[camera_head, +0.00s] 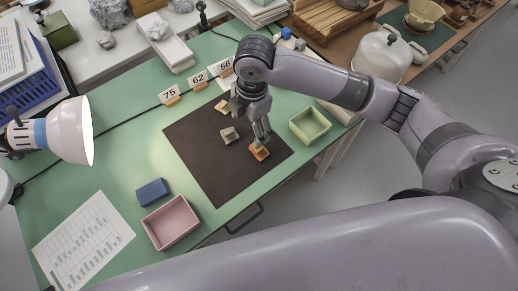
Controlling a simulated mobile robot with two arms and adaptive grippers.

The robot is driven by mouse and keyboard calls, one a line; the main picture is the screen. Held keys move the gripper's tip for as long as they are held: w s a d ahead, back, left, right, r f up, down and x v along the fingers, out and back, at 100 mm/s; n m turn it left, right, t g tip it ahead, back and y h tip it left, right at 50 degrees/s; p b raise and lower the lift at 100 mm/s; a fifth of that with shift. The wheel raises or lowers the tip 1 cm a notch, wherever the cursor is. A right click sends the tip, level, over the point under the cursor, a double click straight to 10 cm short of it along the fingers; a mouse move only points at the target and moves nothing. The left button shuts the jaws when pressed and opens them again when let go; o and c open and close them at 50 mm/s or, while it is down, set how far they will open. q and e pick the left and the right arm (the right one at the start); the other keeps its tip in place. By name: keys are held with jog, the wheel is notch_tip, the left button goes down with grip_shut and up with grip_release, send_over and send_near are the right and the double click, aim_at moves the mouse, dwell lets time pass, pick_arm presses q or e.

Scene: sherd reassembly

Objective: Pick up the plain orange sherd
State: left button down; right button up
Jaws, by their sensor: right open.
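The orange sherd (259,153) lies on the dark mat (213,180), near the mat's right edge. My right gripper (261,143) points down directly over it, its fingertips at or just above the sherd. The jaws are open; whether they touch the sherd I cannot tell. A grey-brown sherd (229,135) lies to the left on the mat, and a yellowish sherd (222,106) lies further back. My left gripper does not show.
A green tray (299,133) stands just right of the mat, and a pink tray (155,237) and a blue block (152,191) stand front left. Number cards (198,79) line the back. A lamp (70,131) leans in from the left.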

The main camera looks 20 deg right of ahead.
jog(key=d+r, duration=0.1)
jog(key=d, duration=0.1)
jog(key=p, duration=0.2)
send_over(256, 152)
jog(key=shift+n+h, duration=0.4)
jog(key=f, duration=1.1)
jog(key=shift+w+f, duration=0.3)
jog(key=shift+w, duration=0.05)
jog(key=f, duration=0.4)
jog(key=shift+s+p, duration=0.35)
jog(key=shift+p, duration=0.05)
jog(key=shift+f, duration=0.7)
jog(key=shift+c, duration=0.2)
jog(key=c, duration=1.2)
jog(key=shift+w+r, duration=0.1)
